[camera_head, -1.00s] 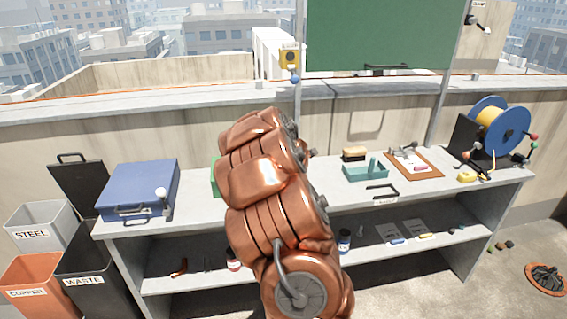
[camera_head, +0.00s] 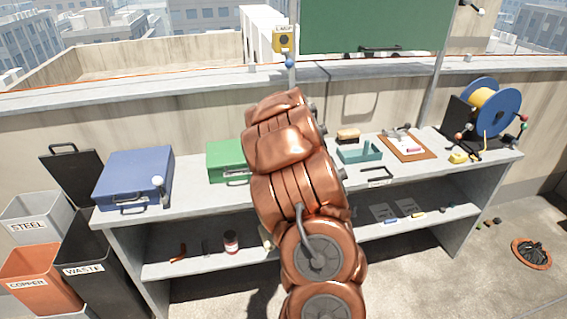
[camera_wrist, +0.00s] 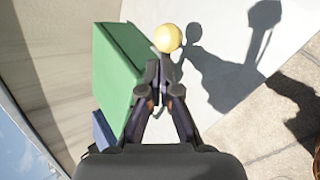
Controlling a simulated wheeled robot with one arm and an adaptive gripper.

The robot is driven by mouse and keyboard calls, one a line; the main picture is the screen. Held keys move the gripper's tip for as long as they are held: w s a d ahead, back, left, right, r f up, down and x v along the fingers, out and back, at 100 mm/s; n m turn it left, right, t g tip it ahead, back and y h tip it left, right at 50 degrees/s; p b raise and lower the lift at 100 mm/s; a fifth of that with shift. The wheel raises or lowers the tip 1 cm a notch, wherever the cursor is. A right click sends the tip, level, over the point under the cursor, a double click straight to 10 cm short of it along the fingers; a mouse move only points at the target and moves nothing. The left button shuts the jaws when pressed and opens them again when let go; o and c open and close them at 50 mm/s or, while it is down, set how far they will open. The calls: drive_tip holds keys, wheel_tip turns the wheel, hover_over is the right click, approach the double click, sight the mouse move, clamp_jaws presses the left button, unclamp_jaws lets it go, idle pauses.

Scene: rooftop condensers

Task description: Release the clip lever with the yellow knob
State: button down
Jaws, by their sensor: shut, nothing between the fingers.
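The yellow knob (camera_wrist: 167,38) shows in the wrist view, just beyond the tips of my gripper (camera_wrist: 160,68), at the right edge of the green case (camera_wrist: 118,65). My gripper is shut with nothing in it. It looks close to the knob; I cannot tell whether it touches. The lever under the knob is mostly hidden by the fingers. In the head view the green case (camera_head: 226,161) stands on the bench, partly behind my arm. My gripper and the yellow knob are hidden there.
A blue case (camera_head: 134,176) with a white-knobbed lever (camera_head: 159,184) stands left on the bench (camera_head: 196,201). A teal tray (camera_head: 358,152), a brown board (camera_head: 410,152) and a blue cable reel (camera_head: 499,108) lie to the right. Bins (camera_head: 38,273) stand at the left.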

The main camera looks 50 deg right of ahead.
drive_tip(key=shift+a, duration=0.1)
idle(0.3)
drive_tip(key=v, duration=1.3)
drive_tip(key=shift+s+a, duration=0.25)
drive_tip(key=shift+s, duration=0.05)
drive_tip(key=shift+r, duration=0.15)
idle(0.4)
